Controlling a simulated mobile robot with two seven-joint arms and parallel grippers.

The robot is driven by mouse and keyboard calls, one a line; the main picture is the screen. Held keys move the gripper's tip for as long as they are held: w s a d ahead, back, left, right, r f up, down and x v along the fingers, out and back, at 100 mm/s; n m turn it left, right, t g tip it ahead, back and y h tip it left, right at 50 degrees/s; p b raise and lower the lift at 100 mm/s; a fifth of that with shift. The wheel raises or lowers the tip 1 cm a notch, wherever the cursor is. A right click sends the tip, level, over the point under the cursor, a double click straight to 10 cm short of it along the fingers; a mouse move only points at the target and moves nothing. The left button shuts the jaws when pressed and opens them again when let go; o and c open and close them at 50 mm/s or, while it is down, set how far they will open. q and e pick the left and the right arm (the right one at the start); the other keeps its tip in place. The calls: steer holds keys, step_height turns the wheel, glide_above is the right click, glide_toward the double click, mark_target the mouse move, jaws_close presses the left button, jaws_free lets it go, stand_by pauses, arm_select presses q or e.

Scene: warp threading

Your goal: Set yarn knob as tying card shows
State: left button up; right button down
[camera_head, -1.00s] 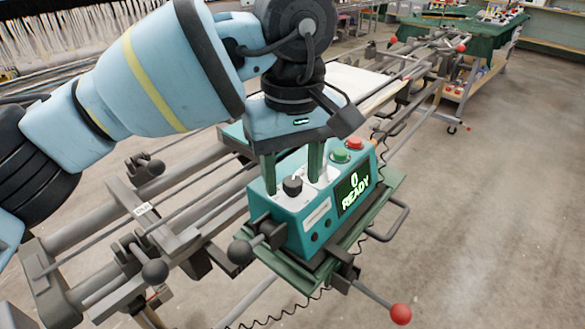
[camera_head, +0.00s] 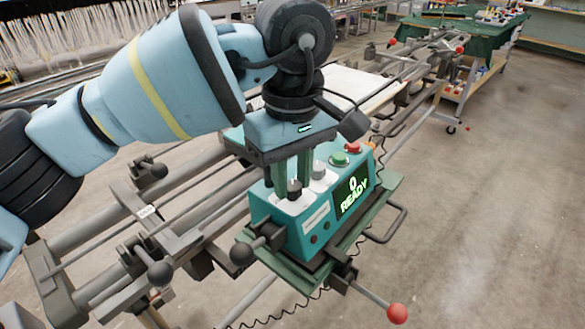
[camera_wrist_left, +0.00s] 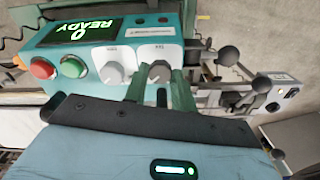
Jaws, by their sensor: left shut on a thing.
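The teal control box (camera_head: 288,228) stands on a green plate, and its display (camera_head: 352,191) reads "0 READY". My left gripper (camera_head: 294,184) points down at the box top with its green fingers closed on a dark-sided knob (camera_head: 294,190). In the left wrist view this knob (camera_wrist_left: 159,72) sits between the fingers (camera_wrist_left: 161,85). A second, pale knob (camera_head: 318,171) is beside it and free; it also shows in the wrist view (camera_wrist_left: 112,72). The small labels by the knobs are too blurred to read. I cannot make out a tying card. My right gripper is out of view.
A green button (camera_head: 338,159) and a red button (camera_head: 353,148) sit close to the knobs. A rod with a red ball (camera_head: 397,313) and a dark ball lever (camera_head: 242,253) stick out near the box. Metal rails run behind; the floor at right is clear.

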arm_select(q)
steer(key=n+p, duration=0.1)
steer(key=n, duration=0.1)
steer(key=shift+r+n+p, duration=0.15)
steer(key=shift+n+p, duration=0.2)
steer(key=shift+n, duration=0.05)
steer(key=n+p, duration=0.2)
steer(key=n, duration=0.2)
steer(key=n+p, duration=0.2)
steer(key=n, duration=0.2)
steer(key=shift+n+p, duration=0.95)
steer(key=shift+n, duration=0.45)
steer(key=o, duration=1)
steer(key=shift+f, duration=0.2)
